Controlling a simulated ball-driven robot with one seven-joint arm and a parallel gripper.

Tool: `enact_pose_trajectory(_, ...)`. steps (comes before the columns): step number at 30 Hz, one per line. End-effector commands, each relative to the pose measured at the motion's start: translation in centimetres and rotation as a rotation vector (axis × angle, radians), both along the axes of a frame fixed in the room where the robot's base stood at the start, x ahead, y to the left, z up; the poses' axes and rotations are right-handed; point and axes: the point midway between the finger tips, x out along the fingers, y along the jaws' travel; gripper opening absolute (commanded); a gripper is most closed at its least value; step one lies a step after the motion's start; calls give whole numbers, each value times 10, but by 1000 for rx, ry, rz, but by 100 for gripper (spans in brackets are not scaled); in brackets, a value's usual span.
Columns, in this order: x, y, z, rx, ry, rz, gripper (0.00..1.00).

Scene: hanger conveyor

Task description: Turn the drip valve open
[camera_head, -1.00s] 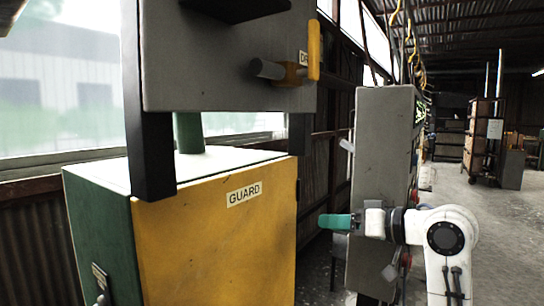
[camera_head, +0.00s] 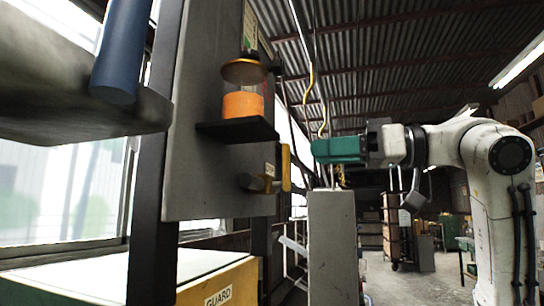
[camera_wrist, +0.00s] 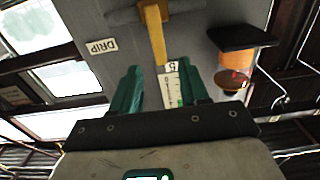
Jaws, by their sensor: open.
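The drip valve has a yellow lever (camera_head: 286,168) on a grey stub that sticks out of a grey panel (camera_head: 205,150). In the wrist view the lever (camera_wrist: 154,32) lies ahead of the fingers, and a DRIP label (camera_wrist: 102,46) beside it appears upside down. My gripper (camera_head: 318,150) has teal fingers and is right of the panel in the head view, apart from the lever. In the wrist view my gripper (camera_wrist: 157,78) is open with nothing held. A white marked strip (camera_wrist: 172,84) with a "5" shows between the fingers.
A cup of orange liquid (camera_head: 243,104) stands on a black shelf (camera_head: 238,130) above the valve. A yellow guard box (camera_head: 225,285) is below. A grey cabinet (camera_head: 333,240) stands beneath my gripper. A blue cylinder (camera_head: 121,50) is at upper left.

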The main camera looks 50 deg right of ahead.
Motion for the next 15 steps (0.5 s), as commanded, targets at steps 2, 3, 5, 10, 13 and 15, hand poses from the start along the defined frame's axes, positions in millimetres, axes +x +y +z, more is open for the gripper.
enact_pose_trajectory(2,13,5,0,-1,3,2,45)
enact_pose_trajectory(3,20,7,0,-1,2,2,45)
enact_pose_trajectory(5,30,12,0,0,2,2,45)
enact_pose_trajectory(10,59,22,0,0,1,1,45)
enact_pose_trajectory(13,72,26,0,1,1,0,45)
enact_pose_trajectory(15,79,29,0,1,0,0,45)
